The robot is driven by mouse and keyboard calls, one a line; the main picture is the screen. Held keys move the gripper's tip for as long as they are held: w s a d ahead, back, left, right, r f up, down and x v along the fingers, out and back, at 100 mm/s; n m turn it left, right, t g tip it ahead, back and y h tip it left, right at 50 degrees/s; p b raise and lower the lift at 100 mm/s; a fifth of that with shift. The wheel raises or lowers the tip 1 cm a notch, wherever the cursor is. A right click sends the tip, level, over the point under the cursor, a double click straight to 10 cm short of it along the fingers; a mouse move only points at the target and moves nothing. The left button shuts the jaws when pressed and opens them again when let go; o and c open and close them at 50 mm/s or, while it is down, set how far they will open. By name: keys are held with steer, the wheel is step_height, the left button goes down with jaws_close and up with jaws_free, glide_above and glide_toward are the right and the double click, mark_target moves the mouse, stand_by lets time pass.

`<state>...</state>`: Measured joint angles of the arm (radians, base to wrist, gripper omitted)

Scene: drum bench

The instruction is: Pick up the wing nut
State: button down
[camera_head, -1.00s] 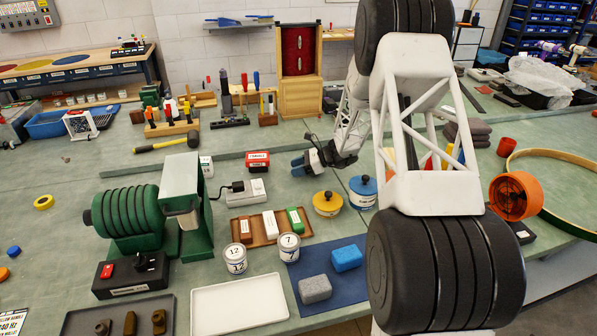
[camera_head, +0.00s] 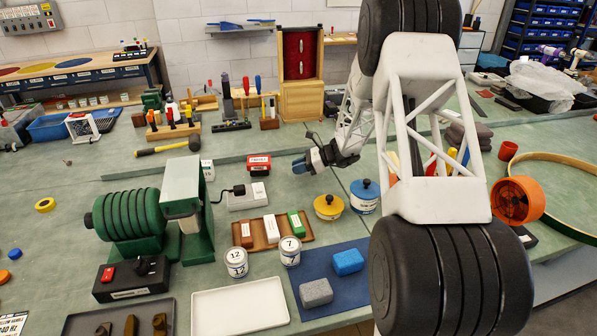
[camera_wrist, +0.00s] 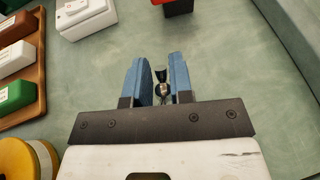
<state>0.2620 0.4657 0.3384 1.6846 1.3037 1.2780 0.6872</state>
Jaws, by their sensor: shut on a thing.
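My gripper (camera_head: 299,166) is over the bench to the right of the red box, with its blue fingers pointing left. In the wrist view my gripper (camera_wrist: 160,77) has its two blue fingers close together on a small dark and shiny metal piece, the wing nut (camera_wrist: 161,88). The fingers hide part of the wing nut. I cannot make it out in the head view.
A red box (camera_head: 258,164) and a white power strip (camera_head: 248,197) lie left of the gripper. A yellow tin (camera_head: 328,206) and a blue-lidded tin (camera_head: 364,197) stand in front. The wooden tray (camera_head: 263,243) holds several blocks. Green bench around the gripper is clear.

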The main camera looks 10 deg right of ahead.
step_height(320, 180, up, 8)
stand_by(0.4)
